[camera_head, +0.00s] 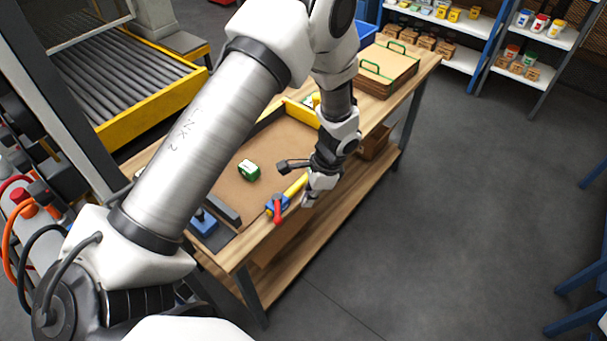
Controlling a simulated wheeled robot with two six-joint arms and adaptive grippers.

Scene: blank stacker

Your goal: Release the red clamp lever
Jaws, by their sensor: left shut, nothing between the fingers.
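The red clamp lever (277,211) is at the front edge of the wooden workbench (250,250). It is on a small clamp with blue parts, and a yellow bar (295,186) runs from it toward my gripper. The lever is small, so its exact angle is hard to tell. My left gripper (299,183) is just to the right of and above the lever in the picture, at the yellow bar. It is shut with nothing held and appears apart from the red lever. My right gripper is not in view.
A green and white tape measure (249,171) lies on the brown board (262,150). A blue block (203,222) is left of the clamp. Stacked brown panels with green handles (385,70) stand at the bench's far end. A roller conveyor (120,75) is at left.

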